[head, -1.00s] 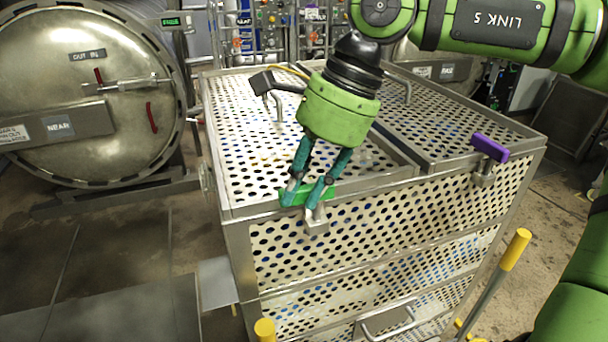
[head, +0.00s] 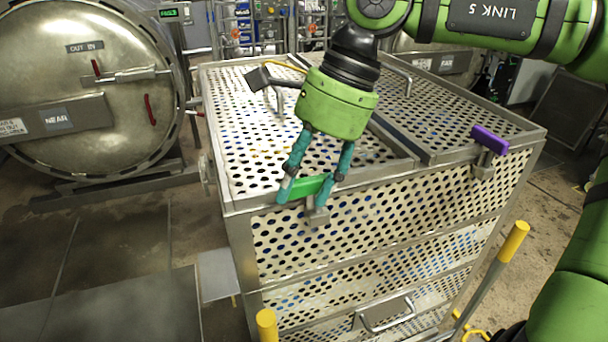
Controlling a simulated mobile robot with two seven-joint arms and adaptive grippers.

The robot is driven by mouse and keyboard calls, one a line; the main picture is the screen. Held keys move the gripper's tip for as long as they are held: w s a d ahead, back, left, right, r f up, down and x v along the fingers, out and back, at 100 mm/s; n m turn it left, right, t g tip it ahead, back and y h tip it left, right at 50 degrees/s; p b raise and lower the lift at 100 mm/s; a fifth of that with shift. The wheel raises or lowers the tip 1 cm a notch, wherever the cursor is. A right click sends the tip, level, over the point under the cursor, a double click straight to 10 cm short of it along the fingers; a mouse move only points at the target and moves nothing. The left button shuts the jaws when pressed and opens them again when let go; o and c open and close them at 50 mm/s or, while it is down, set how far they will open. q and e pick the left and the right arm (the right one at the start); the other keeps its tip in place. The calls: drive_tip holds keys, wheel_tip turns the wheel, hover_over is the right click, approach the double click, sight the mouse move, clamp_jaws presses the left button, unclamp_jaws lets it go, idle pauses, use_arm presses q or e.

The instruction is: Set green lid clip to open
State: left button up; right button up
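The green lid clip (head: 307,186) is a green bar handle on a metal bracket (head: 317,216) at the front top edge of the perforated basket, left of centre. My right gripper (head: 304,196) hangs over it from above. Its two teal fingers are spread apart, one near each end of the green bar, and partly cover it. I cannot tell whether they touch it. The basket lid (head: 245,150) is down. My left gripper is not in view.
A purple clip (head: 490,140) sits at the right of the same edge. A metal handle (head: 278,103) stands on the lid. Yellow-topped posts (head: 514,242) stand in front. A round autoclave door (head: 85,90) is at the left.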

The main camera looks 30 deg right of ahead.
drive_tip(key=v, duration=1.2)
idle(0.4)
